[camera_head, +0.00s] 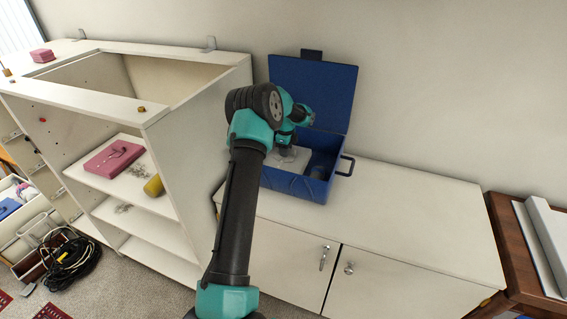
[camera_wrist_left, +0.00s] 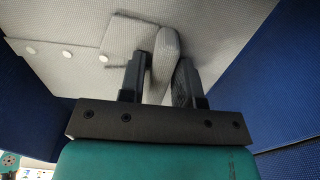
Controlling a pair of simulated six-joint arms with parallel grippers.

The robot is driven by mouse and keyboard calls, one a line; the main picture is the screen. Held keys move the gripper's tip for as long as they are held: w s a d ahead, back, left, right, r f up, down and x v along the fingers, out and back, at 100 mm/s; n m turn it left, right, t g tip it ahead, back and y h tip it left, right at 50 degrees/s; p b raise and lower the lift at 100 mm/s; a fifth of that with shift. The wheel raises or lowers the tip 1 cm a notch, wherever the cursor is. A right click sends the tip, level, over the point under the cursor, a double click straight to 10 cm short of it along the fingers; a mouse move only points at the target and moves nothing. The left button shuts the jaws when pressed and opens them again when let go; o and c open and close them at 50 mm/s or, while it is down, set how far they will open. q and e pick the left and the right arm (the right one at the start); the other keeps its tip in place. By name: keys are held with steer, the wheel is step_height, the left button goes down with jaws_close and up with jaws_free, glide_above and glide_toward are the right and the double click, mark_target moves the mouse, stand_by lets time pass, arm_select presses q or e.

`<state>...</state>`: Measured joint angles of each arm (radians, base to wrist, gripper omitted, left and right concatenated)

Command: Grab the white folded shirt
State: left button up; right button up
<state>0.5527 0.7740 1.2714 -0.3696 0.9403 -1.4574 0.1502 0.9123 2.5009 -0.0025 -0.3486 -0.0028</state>
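The white folded shirt (camera_head: 297,163) lies inside the blue box (camera_head: 294,187), partly hidden by my left arm. In the left wrist view the shirt (camera_wrist_left: 70,75) is pale grey-white with a row of buttons, and a fold of it stands up between the fingers. My left gripper (camera_head: 287,147) reaches down into the box. In the left wrist view its fingers (camera_wrist_left: 161,82) are drawn in, one on each side of the raised fold, which fills the gap between them. My right gripper is not in view.
The box's raised lid (camera_head: 315,85) stands behind the arm, and blue walls flank the gripper closely. The box sits on a white cabinet (camera_head: 410,215) with clear top to the right. A white shelf unit (camera_head: 115,105) stands to the left.

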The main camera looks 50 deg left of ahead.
arm_select(q)
jaws_close()
steer(key=shift+r, duration=0.2)
step_height(320, 180, up, 18)
steer(key=shift+f, duration=0.15)
stand_by(0.5)
stand_by(0.3)
